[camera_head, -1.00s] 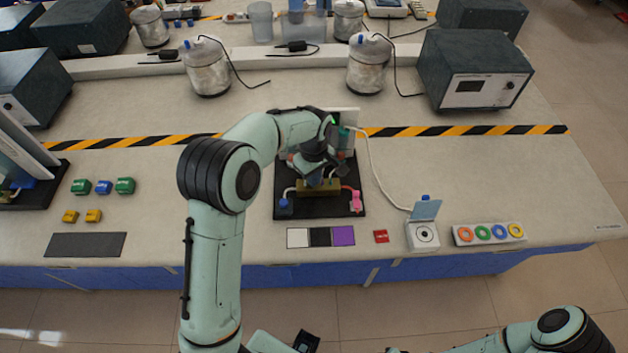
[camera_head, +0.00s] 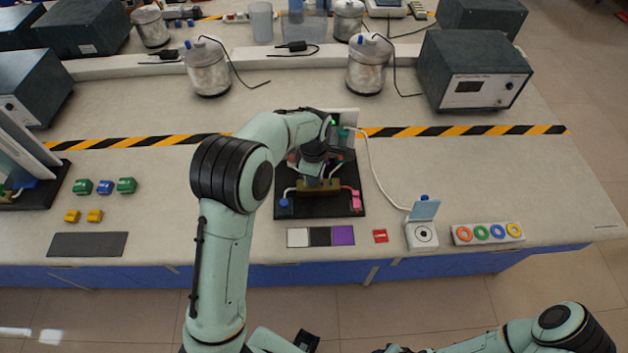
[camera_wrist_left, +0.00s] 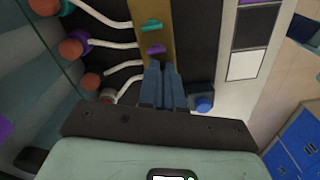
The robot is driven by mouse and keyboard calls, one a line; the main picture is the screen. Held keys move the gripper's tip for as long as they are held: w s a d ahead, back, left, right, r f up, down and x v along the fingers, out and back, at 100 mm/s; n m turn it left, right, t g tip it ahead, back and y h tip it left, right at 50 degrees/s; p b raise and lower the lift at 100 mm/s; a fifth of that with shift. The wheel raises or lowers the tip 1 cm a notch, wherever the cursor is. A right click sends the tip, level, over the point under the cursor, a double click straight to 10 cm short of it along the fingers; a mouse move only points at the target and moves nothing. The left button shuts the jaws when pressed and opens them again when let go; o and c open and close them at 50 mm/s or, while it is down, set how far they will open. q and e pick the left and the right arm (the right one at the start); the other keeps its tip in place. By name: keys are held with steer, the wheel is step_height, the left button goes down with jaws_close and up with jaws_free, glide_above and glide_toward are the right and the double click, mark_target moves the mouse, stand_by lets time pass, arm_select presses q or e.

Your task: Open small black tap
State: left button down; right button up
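A brass bar (camera_head: 318,186) with hose fittings sits on a black base plate (camera_head: 322,210) at the middle of the bench. In the left wrist view, the brass bar (camera_wrist_left: 151,12) carries a small green tap (camera_wrist_left: 151,26) and a small purple tap (camera_wrist_left: 154,50). My left gripper (camera_wrist_left: 164,68) points at the bar just past the purple tap, its two blue-grey fingers close together. No black tap shows clearly; the fingers cover that stretch of the bar, and I cannot see whether anything is between them. My right arm (camera_head: 560,330) is low at the right, its fingers not visible.
White hoses (camera_wrist_left: 118,46) run from the bar to round reddish knobs (camera_wrist_left: 71,48). A blue fitting (camera_wrist_left: 203,103) is close beside the fingers.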

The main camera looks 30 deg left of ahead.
arm_select(q)
steer(key=n, duration=0.2)
steer(key=shift+r+n+p, duration=0.15)
steer(key=shift+n+p, duration=0.15)
steer(key=shift+p, duration=0.05)
steer(key=c, duration=1.6)
jaws_free()
steer(key=shift+n, duration=0.6)
steer(key=shift+f, duration=0.2)
arm_select(e)
steer(key=shift+w+r, duration=0.35)
steer(key=shift+r, duration=0.15)
arm_select(q)
steer(key=shift+s+r, duration=0.1)
steer(key=shift+r+p, duration=0.85)
steer(key=shift+r, duration=0.7)
steer(key=shift+r+p, duration=0.9)
steer(key=shift+r, duration=1.05)
arm_select(e)
steer(key=w+r, duration=0.4)
steer(key=shift+w+r+t, duration=0.2)
steer(key=shift+r+t, duration=0.1)
steer(key=shift+s, duration=0.1)
